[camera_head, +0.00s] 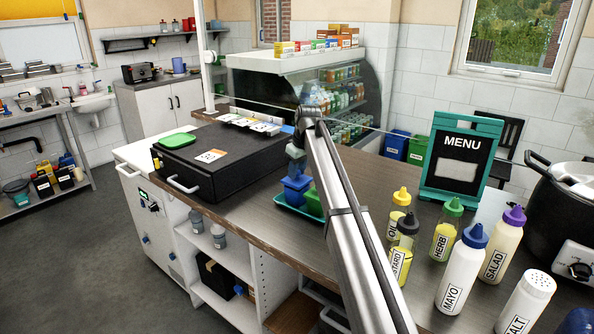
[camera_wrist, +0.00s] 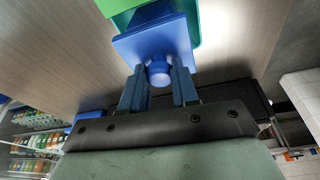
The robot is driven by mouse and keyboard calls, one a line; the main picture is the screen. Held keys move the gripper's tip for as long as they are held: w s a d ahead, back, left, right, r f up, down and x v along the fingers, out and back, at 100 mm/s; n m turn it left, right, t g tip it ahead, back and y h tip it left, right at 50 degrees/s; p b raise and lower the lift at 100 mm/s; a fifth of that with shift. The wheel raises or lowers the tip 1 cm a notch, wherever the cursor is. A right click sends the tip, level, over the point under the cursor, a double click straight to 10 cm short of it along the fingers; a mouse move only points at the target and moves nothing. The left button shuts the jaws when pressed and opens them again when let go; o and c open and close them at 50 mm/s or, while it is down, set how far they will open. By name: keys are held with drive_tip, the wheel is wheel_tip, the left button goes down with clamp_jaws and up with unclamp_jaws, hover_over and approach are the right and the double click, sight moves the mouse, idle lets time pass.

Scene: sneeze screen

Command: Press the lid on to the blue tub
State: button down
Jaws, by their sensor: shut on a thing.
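My gripper (camera_wrist: 158,82) is shut on the round knob of the blue square lid (camera_wrist: 140,45); the knob sits between its two fingers. In the head view my gripper (camera_head: 297,167) points down over the blue tub (camera_head: 290,197), which stands on a teal tray (camera_head: 288,209) on the counter. The lid is at the top of the tub there; whether it is fully seated or slightly raised I cannot tell. In the wrist view the lid hides most of what lies under it. A green tub (camera_head: 314,204) stands just right of the blue one, partly behind my arm.
A black case (camera_head: 200,180) with a green flat lid (camera_head: 178,140) on it stands left on the counter. Several sauce bottles (camera_head: 447,230) and a menu board (camera_head: 461,160) stand to the right. Bare counter (camera_head: 262,240) lies in front of the tray.

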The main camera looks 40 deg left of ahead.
sight(301, 181)
drive_tip(key=shift+f, duration=1)
idle(2.3)
drive_tip(key=c, duration=0.8)
unclamp_jaws()
drive_tip(key=shift+r, duration=0.2)
drive_tip(key=shift+v, duration=3.35)
drive_tip(key=shift+f, duration=0.1)
